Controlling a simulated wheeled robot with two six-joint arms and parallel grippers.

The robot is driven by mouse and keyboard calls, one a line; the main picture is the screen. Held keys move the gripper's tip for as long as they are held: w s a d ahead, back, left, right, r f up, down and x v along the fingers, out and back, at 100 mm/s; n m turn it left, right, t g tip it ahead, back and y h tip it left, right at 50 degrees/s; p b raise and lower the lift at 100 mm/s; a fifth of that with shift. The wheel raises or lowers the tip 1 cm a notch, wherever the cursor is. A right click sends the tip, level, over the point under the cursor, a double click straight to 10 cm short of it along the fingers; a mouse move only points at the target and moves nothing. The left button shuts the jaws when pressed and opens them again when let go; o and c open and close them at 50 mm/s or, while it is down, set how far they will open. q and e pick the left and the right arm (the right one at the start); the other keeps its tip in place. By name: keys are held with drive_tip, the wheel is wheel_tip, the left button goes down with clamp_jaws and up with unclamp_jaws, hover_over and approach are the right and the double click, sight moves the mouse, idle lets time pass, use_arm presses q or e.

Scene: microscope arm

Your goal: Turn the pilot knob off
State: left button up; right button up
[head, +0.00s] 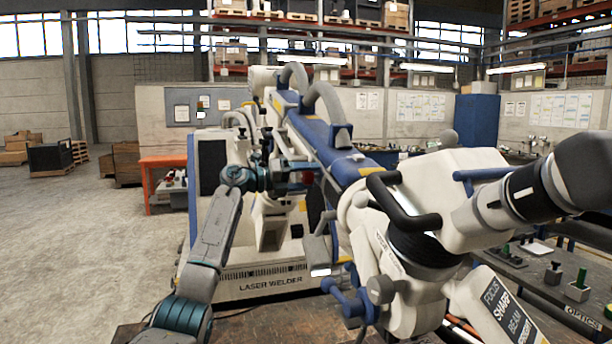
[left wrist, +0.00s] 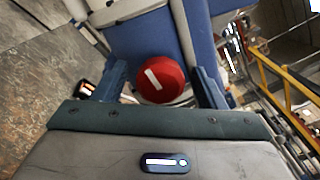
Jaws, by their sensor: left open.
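The pilot knob (left wrist: 160,78) is a round red knob with a white stripe, on the blue body of the machine. The stripe runs slanted from upper left to lower right in the left wrist view. My left gripper (left wrist: 159,84) is open, with one finger on each side of the knob and a gap on both sides. In the head view my left gripper (head: 297,172) reaches the side of the blue arm of the laser welder (head: 262,282). A small bit of red shows by its fingers; the rest of the knob is hidden there. My right gripper is not in view.
The white and blue microscope head (head: 405,215) with its black handle stands close on the right. An orange bench (head: 160,163) stands behind at left. An optics bench (head: 545,285) is at right.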

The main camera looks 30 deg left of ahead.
use_arm(q)
drive_tip(key=c, duration=1)
drive_tip(key=m, duration=0.3)
drive_tip(key=shift+m, duration=0.4)
drive_tip(key=m, duration=0.3)
drive_tip(key=shift+m, duration=0.4)
drive_tip(key=m, duration=0.4)
drive_tip(key=shift+m+b, duration=0.45)
drive_tip(key=shift+m, duration=1.65)
